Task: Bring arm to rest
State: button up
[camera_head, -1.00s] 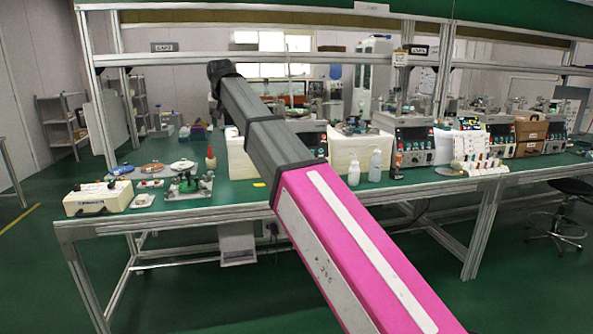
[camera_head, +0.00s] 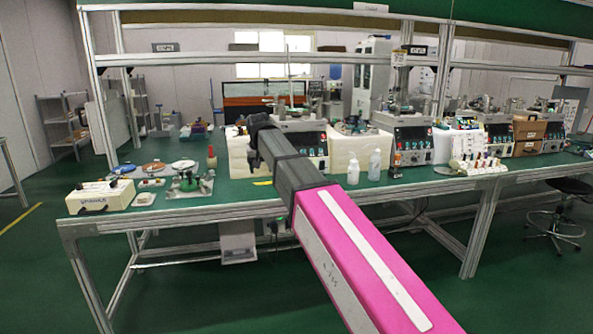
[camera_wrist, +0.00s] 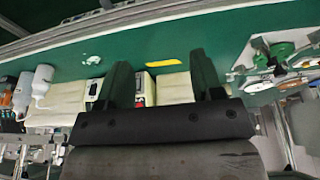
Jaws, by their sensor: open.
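My pink and grey arm reaches from the lower right of the head view toward the middle of the bench, and its dark end is in front of the white machine blocks. My gripper (camera_wrist: 165,85) shows in the wrist view with its two dark fingers apart and nothing visible between them. In the head view the fingers cannot be made out. The green bench top (camera_head: 225,190) lies beyond the fingers in the wrist view, with a yellow strip (camera_wrist: 164,62) on it.
The bench holds white bottles (camera_head: 374,165), a white box (camera_head: 100,197), a green-based fixture (camera_head: 188,184) and several lapping machines (camera_head: 412,140). A metal frame with an overhead shelf (camera_head: 270,58) spans the bench. A black stool (camera_head: 568,188) stands at the right. The floor in front is clear.

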jog(key=s+d+f+g, duration=0.1)
jog(key=s+d+f, duration=0.3)
jog(key=d+f, duration=0.5)
jog(key=s+d+f+m, duration=0.1)
jog(key=s+d+f, duration=0.3)
jog(key=d+f, duration=0.45)
jog(key=s+d+f+g, duration=0.1)
jog(key=s+d+f, duration=0.4)
jog(key=f, duration=0.6)
jog(key=s+d+f+m+g, duration=0.1)
jog(key=s+d+f, duration=0.8)
jog(key=shift+s+d+f, duration=0.2)
jog(key=shift+d, duration=0.05)
